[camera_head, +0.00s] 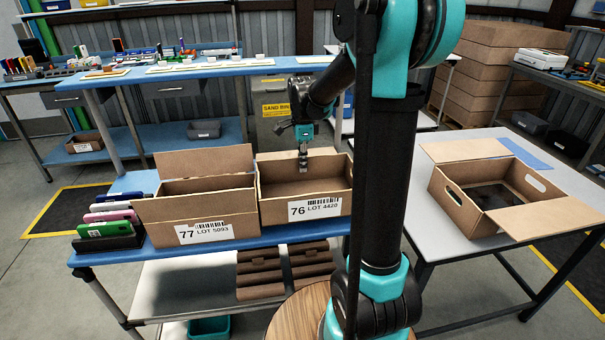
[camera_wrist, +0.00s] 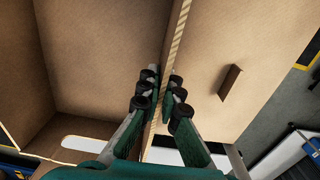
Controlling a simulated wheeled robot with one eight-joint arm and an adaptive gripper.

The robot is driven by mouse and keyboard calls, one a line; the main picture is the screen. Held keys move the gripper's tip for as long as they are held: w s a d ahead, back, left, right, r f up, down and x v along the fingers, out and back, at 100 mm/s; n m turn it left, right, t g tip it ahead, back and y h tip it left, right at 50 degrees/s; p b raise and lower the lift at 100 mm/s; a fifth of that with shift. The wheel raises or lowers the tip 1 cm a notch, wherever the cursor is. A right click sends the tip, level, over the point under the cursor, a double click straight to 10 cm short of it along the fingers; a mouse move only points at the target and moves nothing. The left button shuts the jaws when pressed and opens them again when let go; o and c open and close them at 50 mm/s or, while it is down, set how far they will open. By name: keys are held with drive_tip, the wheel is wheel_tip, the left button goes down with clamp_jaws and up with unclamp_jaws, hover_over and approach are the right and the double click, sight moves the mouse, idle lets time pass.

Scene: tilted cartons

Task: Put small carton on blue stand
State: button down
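An open carton labelled 76 (camera_head: 318,205) stands on a blue-topped stand (camera_head: 120,243), beside a similar carton labelled 77 (camera_head: 200,215). My gripper (camera_head: 303,166) is at the back wall of carton 76, pointing down. In the wrist view, my gripper's fingers (camera_wrist: 162,92) are close together on both sides of a carton wall with a corrugated top edge (camera_wrist: 178,35), and look shut on it. The carton's inside (camera_wrist: 95,60) lies to the left, and a brown panel with a slot lies to the right. The frames do not show which carton is the small one.
A grey table (camera_head: 445,215) at the right bears an open carton (camera_head: 455,190) with spread flaps and a blue patch behind it. Upright coloured items (camera_head: 110,215) stand left of carton 77. Brown trays lie on the lower shelf. My arm hides the middle.

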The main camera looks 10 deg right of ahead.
sight(303, 181)
drive_tip(key=shift+f, duration=1.85)
drive_tip(key=shift+f, duration=0.1)
drive_tip(key=c, duration=1.7)
unclamp_jaws()
wheel_tip(303, 181, up, 12)
drive_tip(key=shift+w+r, duration=0.1)
drive_tip(key=shift+r, duration=0.05)
